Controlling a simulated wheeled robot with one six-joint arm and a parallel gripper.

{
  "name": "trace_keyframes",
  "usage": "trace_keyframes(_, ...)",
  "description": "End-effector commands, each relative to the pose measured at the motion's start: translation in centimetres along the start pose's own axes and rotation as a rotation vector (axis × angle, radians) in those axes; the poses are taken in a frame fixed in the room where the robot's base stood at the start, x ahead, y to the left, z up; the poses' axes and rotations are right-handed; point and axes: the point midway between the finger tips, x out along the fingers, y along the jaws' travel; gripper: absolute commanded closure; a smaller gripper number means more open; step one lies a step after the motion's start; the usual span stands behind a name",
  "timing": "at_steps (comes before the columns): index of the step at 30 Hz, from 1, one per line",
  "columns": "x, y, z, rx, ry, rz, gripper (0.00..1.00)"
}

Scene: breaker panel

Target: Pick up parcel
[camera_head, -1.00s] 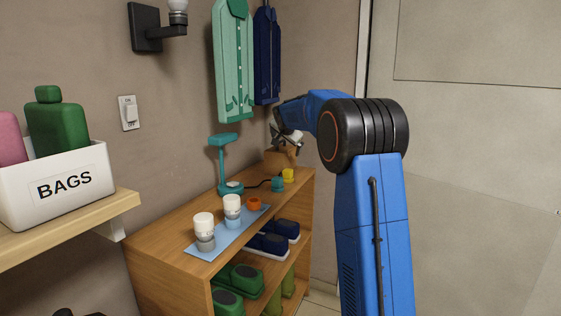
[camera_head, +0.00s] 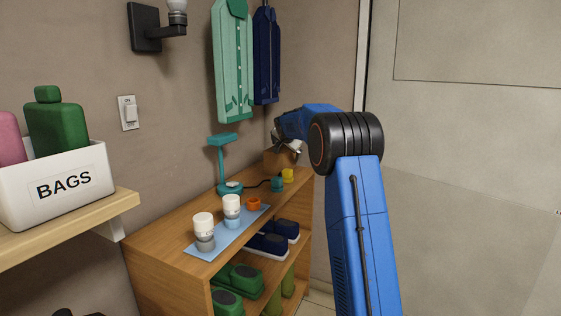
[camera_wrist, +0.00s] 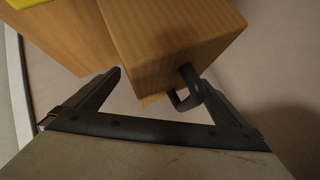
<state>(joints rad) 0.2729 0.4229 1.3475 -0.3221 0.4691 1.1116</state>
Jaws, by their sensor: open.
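A brown box (camera_head: 275,159), which may be the parcel, stands at the far end of the wooden shelf unit's top, partly hidden behind my gripper. My gripper (camera_head: 291,149) is close to it, at its upper right in the head view. In the wrist view, my gripper (camera_wrist: 160,80) is open, with its two dark fingers apart. A wood-grained block (camera_wrist: 170,40) with a dark loop on its face reaches between or just beyond the fingertips. I cannot tell whether a finger touches it. No clear label shows on it.
Two garments hang on the wall above. A pale door stands at right.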

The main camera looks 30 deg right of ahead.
Motion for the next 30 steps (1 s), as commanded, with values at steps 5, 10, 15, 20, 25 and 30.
trace_keyframes(5,0.0,0.0,0.0,0.0,0.0,0.001,0.24)
trace_keyframes(10,-0.1,-0.1,-0.1,0.001,0.002,-0.002,0.61)
trace_keyframes(15,-0.1,-0.1,-0.1,0.001,0.001,-0.001,0.67)
trace_keyframes(20,-0.5,-0.4,-0.4,0.001,0.001,-0.001,0.68)
trace_keyframes(25,-1.8,-1.6,-1.8,0.002,0.002,-0.002,0.74)
trace_keyframes(30,-3.6,-3.1,-3.6,0.002,0.003,-0.002,0.74)
